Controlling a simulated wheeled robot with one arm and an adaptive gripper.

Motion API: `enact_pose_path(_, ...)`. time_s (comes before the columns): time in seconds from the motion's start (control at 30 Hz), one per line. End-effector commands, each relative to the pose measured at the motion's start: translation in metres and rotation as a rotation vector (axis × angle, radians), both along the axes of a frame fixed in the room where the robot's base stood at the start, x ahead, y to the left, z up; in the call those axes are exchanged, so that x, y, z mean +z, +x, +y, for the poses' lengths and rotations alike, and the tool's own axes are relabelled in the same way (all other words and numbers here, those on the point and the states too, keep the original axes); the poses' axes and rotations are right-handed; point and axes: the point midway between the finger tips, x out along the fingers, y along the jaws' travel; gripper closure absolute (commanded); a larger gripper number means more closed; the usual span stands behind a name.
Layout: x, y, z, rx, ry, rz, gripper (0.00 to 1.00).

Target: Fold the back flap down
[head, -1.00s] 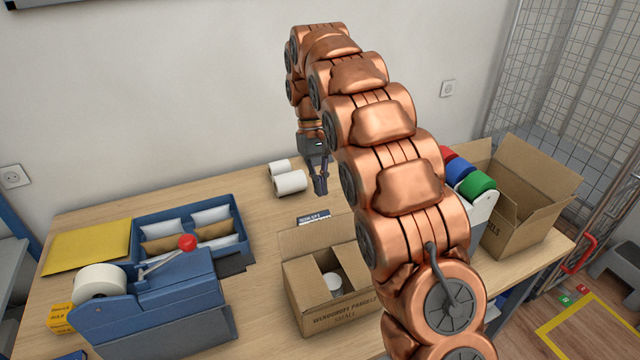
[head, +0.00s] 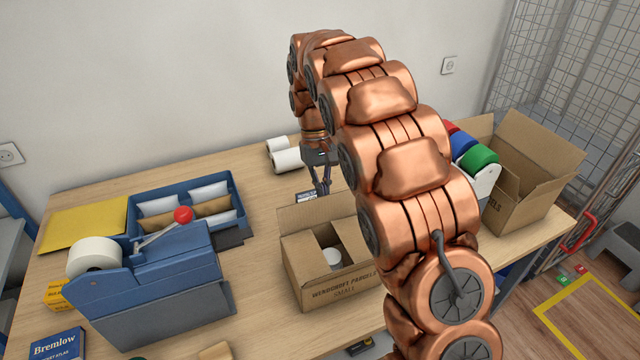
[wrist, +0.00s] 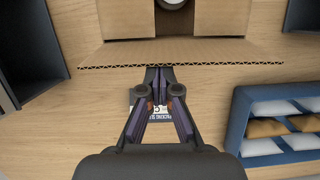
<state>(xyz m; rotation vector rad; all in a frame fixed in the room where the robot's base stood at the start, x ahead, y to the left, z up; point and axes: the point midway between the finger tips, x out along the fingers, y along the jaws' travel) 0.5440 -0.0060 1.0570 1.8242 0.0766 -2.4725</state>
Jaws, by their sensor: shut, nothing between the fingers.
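The small cardboard box (head: 330,290) stands on the table, with a white round item (head: 332,257) inside. Its back flap (head: 298,217) stands up at the rear edge. The front and side flaps look folded down or in. My gripper (head: 324,192) is just behind the back flap, near its top edge. In the wrist view the shut, empty fingertips (wrist: 159,72) are at the flap's corrugated edge (wrist: 110,66). I cannot tell whether they touch it. A packing slip pad (wrist: 140,112) lies below the fingers, partly hidden.
White rolls (head: 288,160) lie behind the gripper. A blue tray of pouches (head: 239,200) and a blue tape dispenser (head: 150,290) are to the left. A larger open box (head: 515,205) and a coloured roll holder (head: 487,185) stand to the right, behind my arm.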

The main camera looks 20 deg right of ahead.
Motion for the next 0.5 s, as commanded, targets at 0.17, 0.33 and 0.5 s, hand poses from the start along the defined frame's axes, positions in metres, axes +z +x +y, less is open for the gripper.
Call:
enact_pose_path(0.17, 0.006, -0.020, -0.002, 0.000, -0.001, 0.000, 1.00)
enact_pose_path(0.33, 0.004, -0.039, -0.003, 0.001, -0.002, 0.000, 1.00)
enact_pose_path(0.5, -0.011, -0.056, -0.005, -0.001, 0.002, 0.003, 1.00)
